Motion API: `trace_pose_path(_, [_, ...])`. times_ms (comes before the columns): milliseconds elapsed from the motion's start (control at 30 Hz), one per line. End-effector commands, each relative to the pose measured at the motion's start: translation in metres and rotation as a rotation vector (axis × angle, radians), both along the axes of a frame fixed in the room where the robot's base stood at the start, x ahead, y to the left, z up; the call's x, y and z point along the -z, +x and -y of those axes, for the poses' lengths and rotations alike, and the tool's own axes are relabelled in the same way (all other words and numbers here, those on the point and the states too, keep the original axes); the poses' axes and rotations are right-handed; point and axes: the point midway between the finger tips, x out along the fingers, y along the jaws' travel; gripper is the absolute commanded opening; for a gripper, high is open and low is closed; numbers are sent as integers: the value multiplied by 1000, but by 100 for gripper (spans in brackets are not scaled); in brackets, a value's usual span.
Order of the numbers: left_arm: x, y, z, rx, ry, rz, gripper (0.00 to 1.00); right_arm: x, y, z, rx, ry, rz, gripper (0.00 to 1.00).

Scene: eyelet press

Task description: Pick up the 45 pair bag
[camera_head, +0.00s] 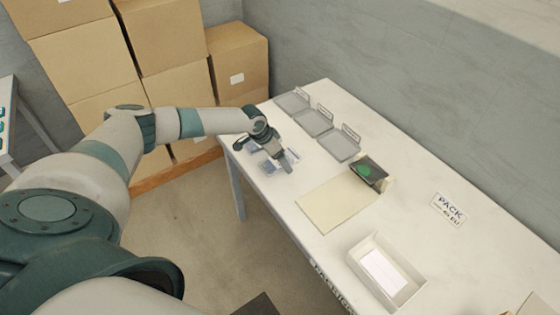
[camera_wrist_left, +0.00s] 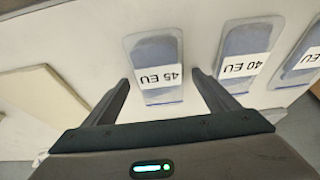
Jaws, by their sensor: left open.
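The 45 pair bag (camera_wrist_left: 155,48) is a clear, flat bag with blue contents and a white label reading 45 EU. It lies on the white table, and part of it also shows beside my gripper in the head view (camera_head: 293,155). My left gripper (camera_wrist_left: 160,82) is open, with one finger on each side of the bag's near part in the wrist view. I cannot tell whether the fingers touch it. In the head view, my left gripper (camera_head: 284,166) is low over the table's far left end. My right gripper is not in view.
A 40 EU bag (camera_wrist_left: 247,50) lies close beside it, with another bag (camera_wrist_left: 302,60) beyond. Grey trays (camera_head: 313,121) stand along the table's back.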

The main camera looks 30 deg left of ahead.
Motion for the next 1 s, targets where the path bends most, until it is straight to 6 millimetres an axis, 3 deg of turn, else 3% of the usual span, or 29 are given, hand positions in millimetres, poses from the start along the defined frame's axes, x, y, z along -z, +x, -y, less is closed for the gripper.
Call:
trace_pose_path(400, [0, 0, 0, -1, 0, 0, 78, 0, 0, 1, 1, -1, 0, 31])
trace_pose_path(600, [-1, 0, 0, -1, 1, 0, 33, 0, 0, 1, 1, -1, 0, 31])
trace_pose_path(1000, [-5, 1, -1, -1, 0, 1, 33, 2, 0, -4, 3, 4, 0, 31])
